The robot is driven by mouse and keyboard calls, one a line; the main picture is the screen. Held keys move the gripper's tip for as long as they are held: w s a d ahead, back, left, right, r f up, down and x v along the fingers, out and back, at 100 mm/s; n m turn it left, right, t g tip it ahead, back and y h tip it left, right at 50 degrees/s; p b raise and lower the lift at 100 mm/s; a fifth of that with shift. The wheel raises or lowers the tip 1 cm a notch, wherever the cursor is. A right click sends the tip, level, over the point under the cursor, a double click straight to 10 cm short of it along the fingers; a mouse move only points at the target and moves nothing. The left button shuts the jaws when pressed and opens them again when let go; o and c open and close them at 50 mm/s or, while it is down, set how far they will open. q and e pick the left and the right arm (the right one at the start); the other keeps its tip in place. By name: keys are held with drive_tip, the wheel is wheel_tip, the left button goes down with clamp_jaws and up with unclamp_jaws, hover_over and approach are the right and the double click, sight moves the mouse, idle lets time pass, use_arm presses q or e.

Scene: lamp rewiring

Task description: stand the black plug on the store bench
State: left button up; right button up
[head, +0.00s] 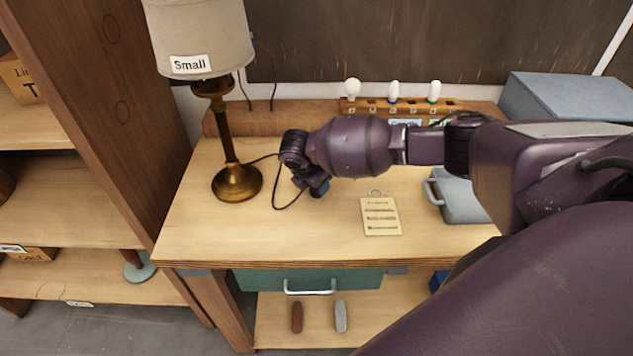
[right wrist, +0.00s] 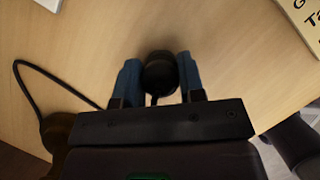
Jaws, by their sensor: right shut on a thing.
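My right gripper (head: 318,189) reaches over the wooden bench top (head: 220,235), to the right of the lamp base. In the right wrist view, its two blue fingers (right wrist: 159,78) are shut on the black plug (right wrist: 160,72), whose rounded end shows between them. In the head view the plug is hidden by the gripper. A thin black cord (head: 276,196) loops from the lamp base to the gripper; it also shows in the right wrist view (right wrist: 50,77). I cannot tell whether the plug touches the bench. My left gripper is not in view.
The brass lamp (head: 237,182) with a shade marked "Small" stands at left. A note card (head: 381,216) lies right of the gripper. A bulb rack (head: 400,107) stands behind, and a grey-blue box (head: 463,200) at right. The bench's front left is clear.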

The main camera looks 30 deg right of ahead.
drive_tip(key=shift+f, duration=0.1)
drive_tip(key=o, duration=1)
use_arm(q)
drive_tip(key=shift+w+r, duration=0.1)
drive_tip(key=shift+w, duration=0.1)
use_arm(e)
drive_tip(key=v, duration=1)
drive_tip(key=shift+a+r, duration=0.2)
drive_tip(key=shift+r, duration=0.15)
